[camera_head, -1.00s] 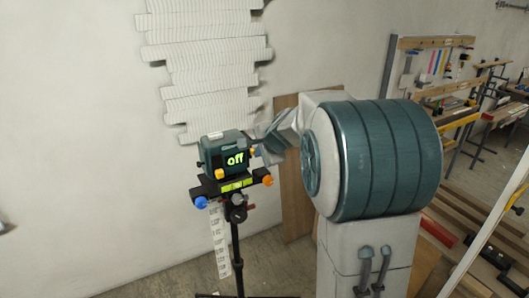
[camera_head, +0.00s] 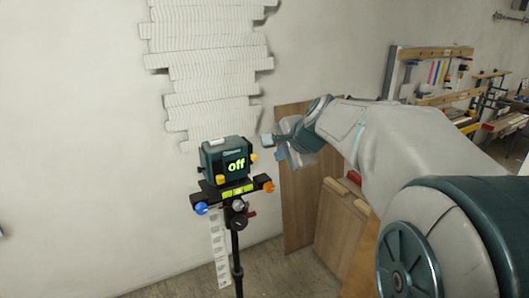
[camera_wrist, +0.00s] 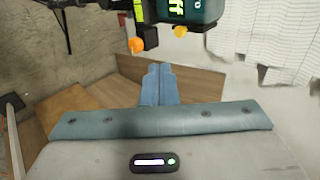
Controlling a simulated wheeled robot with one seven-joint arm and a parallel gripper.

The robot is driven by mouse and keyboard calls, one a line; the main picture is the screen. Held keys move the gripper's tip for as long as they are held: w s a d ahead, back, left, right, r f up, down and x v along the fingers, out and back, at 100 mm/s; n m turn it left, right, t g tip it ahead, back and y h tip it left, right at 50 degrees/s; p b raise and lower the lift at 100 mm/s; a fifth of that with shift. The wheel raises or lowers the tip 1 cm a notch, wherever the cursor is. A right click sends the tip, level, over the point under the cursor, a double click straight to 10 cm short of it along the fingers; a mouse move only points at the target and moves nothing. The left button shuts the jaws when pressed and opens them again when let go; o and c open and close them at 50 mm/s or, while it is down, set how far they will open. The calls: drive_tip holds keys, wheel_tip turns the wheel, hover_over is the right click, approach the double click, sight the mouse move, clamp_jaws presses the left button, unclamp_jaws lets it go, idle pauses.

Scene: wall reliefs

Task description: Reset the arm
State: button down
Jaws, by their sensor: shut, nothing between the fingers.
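My gripper (camera_wrist: 158,72) shows in the wrist view with its two blue-grey fingers pressed together and nothing between them. In the head view my gripper (camera_head: 281,153) is at the end of my arm, just right of a teal box-shaped device (camera_head: 222,160) and apart from it. The device stands on a black tripod mount and its display reads "off" in green. The device also shows in part at the top of the wrist view (camera_wrist: 203,14).
Wooden boards (camera_head: 296,190) lean on the wall behind my arm. The tripod (camera_head: 236,255) stands left of my arm. Pale relief strips (camera_head: 205,70) hang on the wall. A tool rack (camera_head: 432,70) and benches are at the right. The wall at left is bare.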

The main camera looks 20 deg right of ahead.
drive_tip(key=s+a+f+n+g, duration=0.2)
drive_tip(key=s+f+n, duration=0.2)
drive_tip(key=s, duration=0.4)
drive_tip(key=s+a+f+n+g+h, duration=0.1)
drive_tip(key=s+a+f+n+g, duration=0.1)
drive_tip(key=s+f+n, duration=0.3)
drive_tip(key=s+a+f+n+g, duration=0.1)
drive_tip(key=s+a+f+n, duration=0.2)
drive_tip(key=s+n, duration=0.3)
drive_tip(key=s+f, duration=0.1)
drive_tip(key=s, duration=0.4)
drive_tip(key=shift+a+f+n+g+h, duration=0.25)
drive_tip(key=shift+n+g+h, duration=0.15)
